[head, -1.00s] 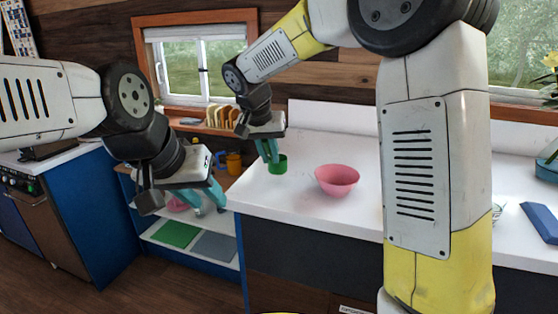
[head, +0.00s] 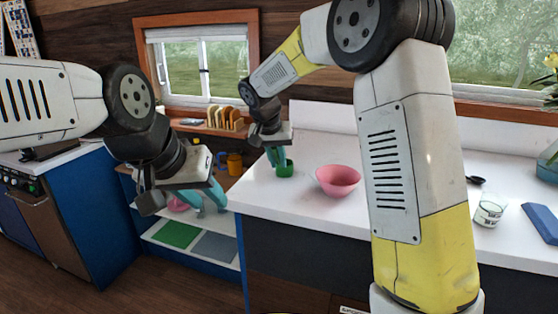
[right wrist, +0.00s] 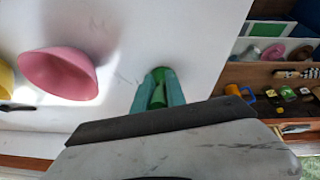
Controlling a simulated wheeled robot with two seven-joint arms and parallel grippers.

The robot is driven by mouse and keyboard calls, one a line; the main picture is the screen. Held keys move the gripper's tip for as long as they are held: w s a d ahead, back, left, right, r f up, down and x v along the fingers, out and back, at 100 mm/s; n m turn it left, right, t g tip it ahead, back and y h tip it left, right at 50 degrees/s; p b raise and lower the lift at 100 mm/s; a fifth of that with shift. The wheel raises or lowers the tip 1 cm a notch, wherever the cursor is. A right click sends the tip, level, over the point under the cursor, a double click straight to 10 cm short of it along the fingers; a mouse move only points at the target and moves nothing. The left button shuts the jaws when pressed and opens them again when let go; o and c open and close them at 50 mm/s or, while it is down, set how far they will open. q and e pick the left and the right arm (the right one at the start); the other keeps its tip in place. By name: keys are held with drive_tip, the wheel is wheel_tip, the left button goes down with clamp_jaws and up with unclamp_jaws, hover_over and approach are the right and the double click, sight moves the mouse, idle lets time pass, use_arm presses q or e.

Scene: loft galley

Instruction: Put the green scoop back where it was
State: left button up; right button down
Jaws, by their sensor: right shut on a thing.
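The green scoop (head: 286,170) is at the left part of the white counter, left of the pink bowl (head: 338,180). My right gripper (head: 277,158) is above it with its teal fingers closed on it. In the right wrist view the green scoop (right wrist: 158,97) shows between the fingertips, and its far side is partly hidden by them. I cannot tell whether it touches the counter. My left gripper (head: 208,204) hangs in front of the low shelf unit, fingers apart and empty.
The low shelf (head: 160,240) holds a green mat (head: 176,234) and a grey mat (head: 215,246). An orange mug (head: 234,163) stands on its top. A toast rack (head: 224,118) is on the sill ledge. Counter around the bowl is clear.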

drive_tip(key=c, duration=1.4)
unclamp_jaws()
drive_tip(key=shift+f, duration=0.1)
drive_tip(key=shift+o, duration=0.2)
drive_tip(key=v, duration=1.2)
drive_tip(key=s+d+r+y, duration=0.2)
drive_tip(key=s+d, duration=0.8)
drive_tip(key=d, duration=0.2)
drive_tip(key=s+d+f+n+t+y, duration=0.1)
drive_tip(key=s+d+f, duration=0.2)
drive_tip(key=s, duration=0.4)
drive_tip(key=s+d+f+n+y, duration=0.1)
drive_tip(key=s+d+f, duration=0.2)
drive_tip(key=s, duration=0.5)
drive_tip(key=shift+t, duration=0.4)
